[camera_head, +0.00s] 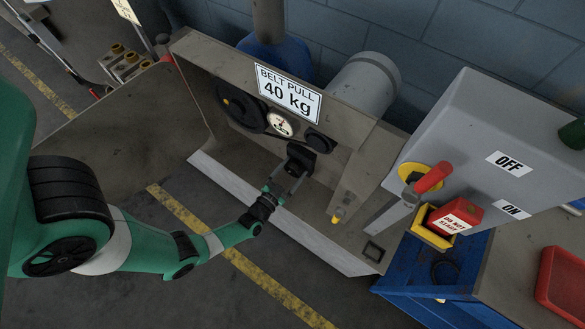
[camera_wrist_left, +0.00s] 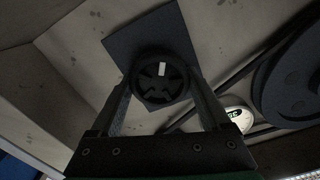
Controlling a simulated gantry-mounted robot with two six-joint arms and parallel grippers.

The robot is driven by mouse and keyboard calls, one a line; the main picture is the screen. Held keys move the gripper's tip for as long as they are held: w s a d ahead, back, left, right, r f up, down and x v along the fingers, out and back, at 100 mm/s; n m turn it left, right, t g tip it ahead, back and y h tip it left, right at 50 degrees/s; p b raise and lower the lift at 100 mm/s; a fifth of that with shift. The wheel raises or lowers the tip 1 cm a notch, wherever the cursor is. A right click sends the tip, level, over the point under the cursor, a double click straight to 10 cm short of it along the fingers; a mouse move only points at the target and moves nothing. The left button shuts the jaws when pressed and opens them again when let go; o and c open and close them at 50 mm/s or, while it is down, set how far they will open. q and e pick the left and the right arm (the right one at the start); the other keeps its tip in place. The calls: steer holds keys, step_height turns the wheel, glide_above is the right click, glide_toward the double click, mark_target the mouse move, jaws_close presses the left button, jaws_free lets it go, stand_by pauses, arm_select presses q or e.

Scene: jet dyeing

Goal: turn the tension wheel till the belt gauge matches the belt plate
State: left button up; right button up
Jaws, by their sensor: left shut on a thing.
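The tension wheel (camera_wrist_left: 160,78) is a dark round knob with a white mark, set on a dark square plate. In the head view the wheel (camera_head: 300,157) sits below the gauge, partly behind my gripper. My left gripper (camera_head: 291,180) reaches it from the front; in the left wrist view its two fingers (camera_wrist_left: 160,92) are shut on the wheel's sides. The belt gauge (camera_head: 281,124) is a small round white dial; its reading is too small to tell. It also shows at the right of the left wrist view (camera_wrist_left: 238,118). The belt plate (camera_head: 288,93) reads "BELT PULL 40 kg". My right gripper is out of view.
A dark pulley (camera_head: 241,107) and belt lie left of the gauge. A grey box (camera_head: 480,140) with a red-handled lever (camera_head: 434,177) and OFF and ON labels stands at right. A red "DO NOT START" tag (camera_head: 456,218) hangs beside it. A yellow-tipped part (camera_head: 337,215) projects right of the wheel.

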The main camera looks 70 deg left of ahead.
arm_select(q)
steer(key=m, duration=0.4)
steer(key=shift+m+p, duration=0.3)
steer(key=shift+w+m, duration=0.1)
steer(key=shift+m, duration=1.5)
steer(key=o, duration=1.2)
steer(key=shift+f, duration=0.1)
steer(key=shift+d, duration=0.1)
